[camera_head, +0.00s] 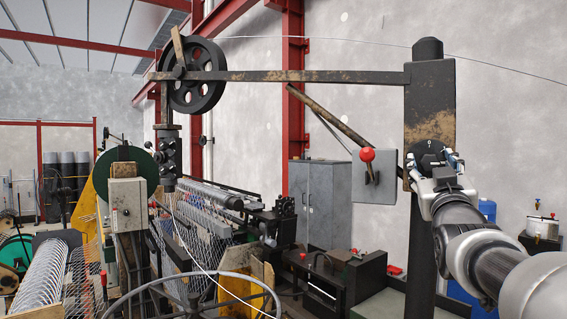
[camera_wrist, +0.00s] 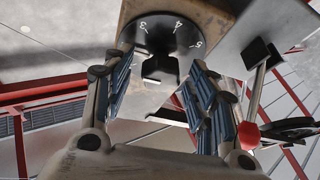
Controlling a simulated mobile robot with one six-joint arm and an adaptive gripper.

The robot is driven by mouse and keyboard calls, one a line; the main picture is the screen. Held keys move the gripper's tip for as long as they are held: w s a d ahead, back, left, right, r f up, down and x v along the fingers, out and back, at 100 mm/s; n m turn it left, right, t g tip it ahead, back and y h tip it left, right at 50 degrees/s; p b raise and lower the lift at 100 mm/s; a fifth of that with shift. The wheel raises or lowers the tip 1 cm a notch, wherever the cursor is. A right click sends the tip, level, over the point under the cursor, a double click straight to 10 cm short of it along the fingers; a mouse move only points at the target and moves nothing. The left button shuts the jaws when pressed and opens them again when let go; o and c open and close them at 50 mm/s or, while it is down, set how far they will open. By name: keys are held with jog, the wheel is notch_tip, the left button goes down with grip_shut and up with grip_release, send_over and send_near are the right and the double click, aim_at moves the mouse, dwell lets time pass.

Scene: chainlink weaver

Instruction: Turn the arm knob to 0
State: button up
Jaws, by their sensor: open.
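The arm knob (camera_wrist: 160,69) is a black grip on a round black dial (camera_wrist: 175,32), fixed to the dark, worn post; the white marks 3, 4 and 5 show in the wrist view. In the head view the dial (camera_head: 430,150) sits on the post, with a small white mark near its top. My gripper (camera_wrist: 160,80) is open, its blue-padded fingers on either side of the knob, with gaps visible. In the head view my gripper (camera_head: 434,168) is at the dial and hides most of the knob. I cannot tell which number the knob points to.
Left of the dial, a grey box (camera_head: 374,190) carries a lever with a red ball (camera_head: 367,155); the red ball (camera_wrist: 248,135) also shows close to my right finger in the wrist view. A long beam (camera_head: 300,77) runs left from the post to a black wheel (camera_head: 205,100).

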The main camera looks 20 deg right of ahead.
jog(key=c, duration=1)
jog(key=shift+c, duration=0.2)
